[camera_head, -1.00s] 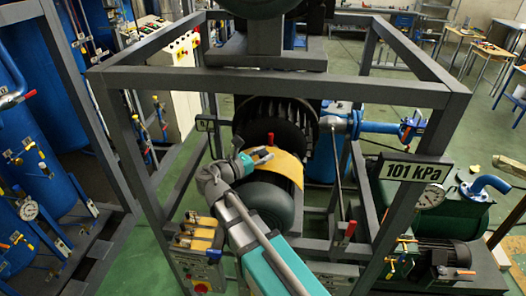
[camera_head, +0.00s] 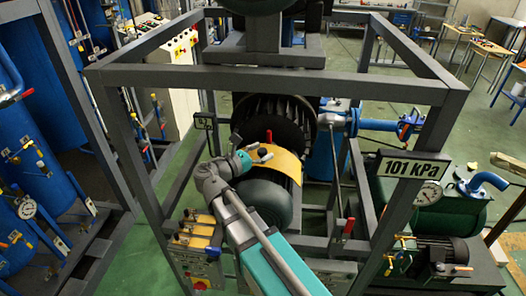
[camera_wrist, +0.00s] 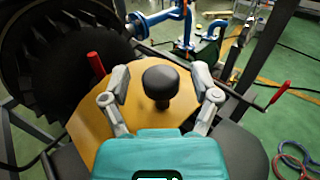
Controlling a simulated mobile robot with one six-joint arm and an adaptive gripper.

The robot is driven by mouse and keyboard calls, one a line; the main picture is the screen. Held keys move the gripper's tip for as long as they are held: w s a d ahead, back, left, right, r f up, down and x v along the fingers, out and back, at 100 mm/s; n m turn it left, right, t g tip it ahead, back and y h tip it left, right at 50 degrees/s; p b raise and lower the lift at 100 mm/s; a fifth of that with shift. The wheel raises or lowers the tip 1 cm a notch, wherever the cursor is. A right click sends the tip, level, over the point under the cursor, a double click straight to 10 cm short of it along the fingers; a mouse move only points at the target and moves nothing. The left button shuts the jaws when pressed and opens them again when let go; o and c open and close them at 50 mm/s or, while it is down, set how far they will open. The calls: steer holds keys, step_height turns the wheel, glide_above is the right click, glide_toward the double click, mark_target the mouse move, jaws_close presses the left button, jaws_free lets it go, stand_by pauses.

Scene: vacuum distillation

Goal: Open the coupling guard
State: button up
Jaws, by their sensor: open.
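The coupling guard (camera_head: 288,165) is a curved yellow-orange cover over the shaft between the dark finned housing and the motor. In the wrist view the guard (camera_wrist: 85,120) fills the middle and carries a black round knob (camera_wrist: 160,83) and a red handle (camera_wrist: 96,64) at its left side. My gripper (camera_wrist: 162,88) is open, with its two grey fingers on either side of the knob. I cannot tell whether they touch it. In the head view my gripper (camera_head: 258,155) is over the guard's left part.
The grey steel frame (camera_head: 270,80) surrounds the pump, with bars above and at the sides. A black finned housing (camera_head: 275,120) stands behind the guard. A red-handled lever (camera_head: 349,227) is at the right, and a "101 kPa" sign (camera_head: 414,168) hangs on the frame.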

steer(key=v, duration=1.1)
steer(key=shift+s+a, duration=0.25)
steer(key=shift+a, duration=0.1)
steer(key=shift+s, duration=0.1)
stand_by(0.4)
